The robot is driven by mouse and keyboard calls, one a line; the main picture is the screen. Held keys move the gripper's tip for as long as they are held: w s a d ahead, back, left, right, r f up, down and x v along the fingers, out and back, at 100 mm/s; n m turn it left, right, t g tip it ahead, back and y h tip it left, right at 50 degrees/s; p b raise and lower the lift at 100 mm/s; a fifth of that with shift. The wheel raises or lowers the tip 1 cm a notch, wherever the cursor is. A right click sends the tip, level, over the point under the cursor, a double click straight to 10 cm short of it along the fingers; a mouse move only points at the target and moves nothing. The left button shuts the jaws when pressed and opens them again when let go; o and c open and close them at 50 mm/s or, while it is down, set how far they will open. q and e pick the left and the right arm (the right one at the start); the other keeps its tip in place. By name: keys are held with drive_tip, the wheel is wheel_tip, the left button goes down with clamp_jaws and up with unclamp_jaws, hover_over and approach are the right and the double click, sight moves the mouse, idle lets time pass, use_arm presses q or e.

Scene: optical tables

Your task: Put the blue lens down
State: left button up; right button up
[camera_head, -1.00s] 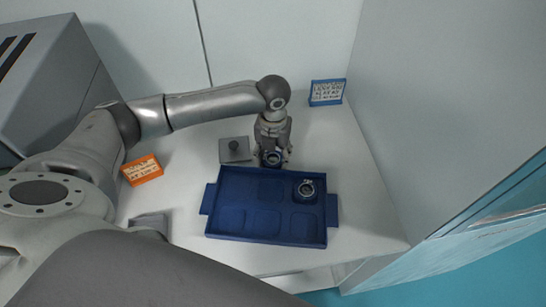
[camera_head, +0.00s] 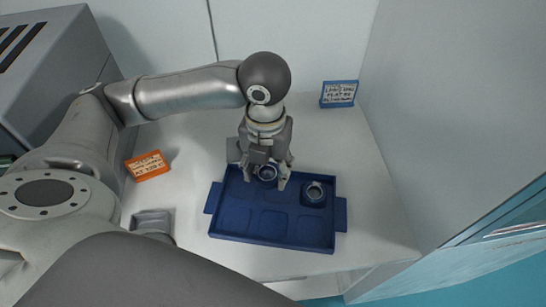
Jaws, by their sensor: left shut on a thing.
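My left gripper (camera_head: 267,181) is shut on the blue lens (camera_head: 267,173), a small round mount with a dark blue ring. It holds the lens at the back middle compartment of the blue tray (camera_head: 236,222). The fingers hide part of that compartment, and I cannot tell whether the lens touches its floor. A second round lens mount (camera_head: 315,191) sits in the tray's back right compartment.
An orange sign (camera_head: 148,166) stands left of the tray and a blue sign (camera_head: 339,94) at the back right. A grey plate (camera_head: 233,150) is partly hidden behind my gripper. A wall panel (camera_head: 440,120) bounds the right side.

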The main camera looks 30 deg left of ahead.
use_arm(q)
drive_tip(key=shift+s+d+r, duration=0.25)
drive_tip(key=shift+s+r, duration=0.1)
drive_tip(key=shift+s, duration=0.35)
